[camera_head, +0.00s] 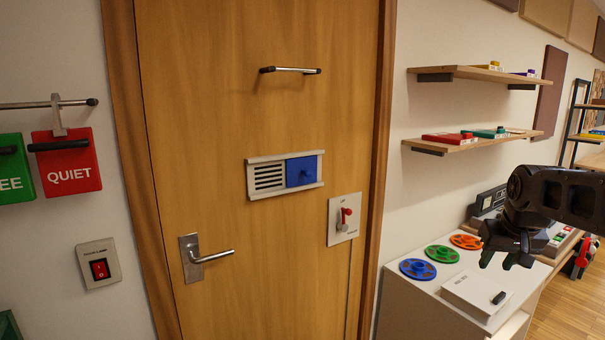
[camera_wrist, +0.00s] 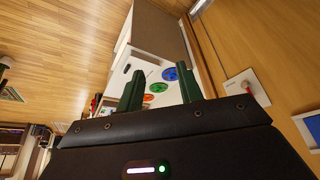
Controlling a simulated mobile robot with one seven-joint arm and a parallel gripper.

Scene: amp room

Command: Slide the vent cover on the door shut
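The vent (camera_head: 267,177) is a pale frame with dark horizontal slots, mounted on the wooden door (camera_head: 230,110). Its blue sliding cover (camera_head: 302,171), with a small knob, sits at the right end of the frame. The slots on the left are uncovered. My gripper (camera_head: 507,256) is at the right of the head view, above the white cabinet and well away from the vent. In the wrist view its two green fingers (camera_wrist: 159,88) stand apart with nothing between them. A bit of the vent's blue cover (camera_wrist: 314,132) shows at that view's right edge.
A red-handled switch plate (camera_head: 344,218) is right of and below the vent. A horizontal bar (camera_head: 290,70) is above it, and the door handle (camera_head: 210,255) is below left. Shelves (camera_head: 470,140) jut from the right wall. Discs (camera_head: 441,253) lie on the white cabinet (camera_head: 430,295).

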